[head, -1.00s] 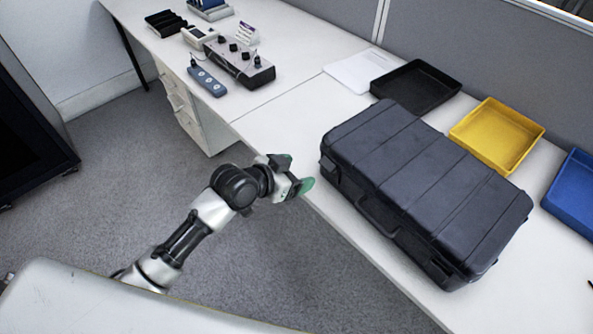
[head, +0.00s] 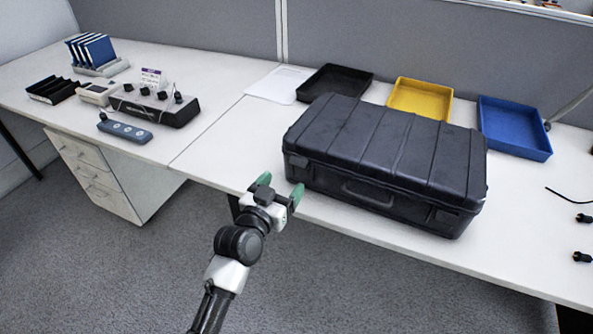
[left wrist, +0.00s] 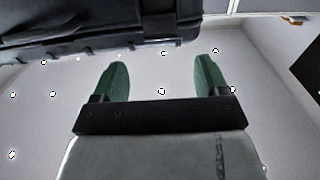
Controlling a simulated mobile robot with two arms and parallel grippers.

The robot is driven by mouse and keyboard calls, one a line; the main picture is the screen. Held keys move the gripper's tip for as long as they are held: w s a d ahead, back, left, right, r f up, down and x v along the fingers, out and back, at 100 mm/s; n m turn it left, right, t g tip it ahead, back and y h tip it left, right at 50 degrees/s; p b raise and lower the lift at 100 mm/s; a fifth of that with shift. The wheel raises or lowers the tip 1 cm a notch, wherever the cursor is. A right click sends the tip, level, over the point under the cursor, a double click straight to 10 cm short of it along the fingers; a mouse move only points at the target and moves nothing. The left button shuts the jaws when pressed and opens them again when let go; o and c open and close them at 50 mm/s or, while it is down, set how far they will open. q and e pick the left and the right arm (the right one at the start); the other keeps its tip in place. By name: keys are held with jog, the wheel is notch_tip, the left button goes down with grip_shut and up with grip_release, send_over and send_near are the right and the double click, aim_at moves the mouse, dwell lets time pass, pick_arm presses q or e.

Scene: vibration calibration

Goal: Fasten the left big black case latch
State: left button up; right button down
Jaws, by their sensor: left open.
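The big black case (head: 385,150) lies closed on the white table, its handle (head: 368,193) on the front side. Its left latch (head: 298,166) is a small dark part near the front left corner; whether it is fastened I cannot tell. My left gripper (head: 281,187) is open and empty, green fingers spread, just in front of the case's left front corner and apart from it. In the left wrist view the open fingers (left wrist: 162,75) show with nothing between them, and the dark case (left wrist: 90,32) fills the upper left. My right gripper is not in view.
Black (head: 335,80), yellow (head: 420,100) and blue (head: 514,128) trays stand behind the case. A control box (head: 155,107) and a blue-grey remote (head: 125,131) lie on the left. Black cable parts lie at the right edge.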

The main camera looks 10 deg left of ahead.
aim_at(298, 161)
pick_arm(q)
jog(key=x, duration=0.3)
jog(key=shift+w, duration=0.3)
jog(key=x, duration=0.3)
jog(key=shift+d, duration=0.1)
jog(key=shift+w, duration=0.3)
jog(key=shift+c, duration=0.6)
jog(key=c, duration=0.8)
jog(key=g+p, duration=0.1)
jog(key=p, duration=0.3)
jog(key=r+g+p, duration=0.1)
jog(key=p, duration=0.3)
jog(key=shift+w+d+r+y, duration=0.15)
jog(key=shift+w+y, duration=0.1)
jog(key=shift+y, duration=0.15)
jog(key=shift+f+g+p, duration=0.3)
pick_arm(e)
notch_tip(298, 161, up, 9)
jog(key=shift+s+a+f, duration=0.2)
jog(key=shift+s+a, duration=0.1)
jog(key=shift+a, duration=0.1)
